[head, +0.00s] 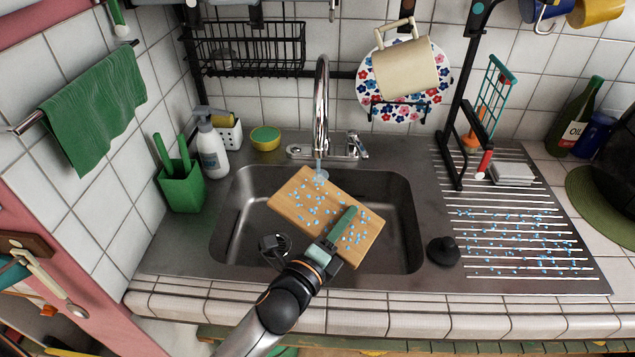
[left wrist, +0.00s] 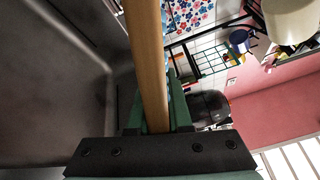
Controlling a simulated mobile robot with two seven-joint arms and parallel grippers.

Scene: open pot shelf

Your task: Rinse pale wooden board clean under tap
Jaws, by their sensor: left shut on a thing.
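The pale wooden board (head: 292,197) is tilted over the sink basin, with blue water drops spread over its face. Its far corner lies under the chrome tap (head: 321,105), and a short stream of water falls from the spout onto it. My left gripper (head: 338,230) is shut on the board's near edge, one green finger lying across its face. In the left wrist view the board (left wrist: 148,60) shows edge-on between the green fingers (left wrist: 155,115). The board's underside is hidden in the head view. My right gripper is not in view.
The steel sink basin (head: 232,229) is around and below the board. A black stopper (head: 443,251) sits right of it, near a wet ribbed drainboard (head: 500,225). A green caddy (head: 182,187) and soap bottle (head: 211,150) stand left. A rack post (head: 459,110) rises right.

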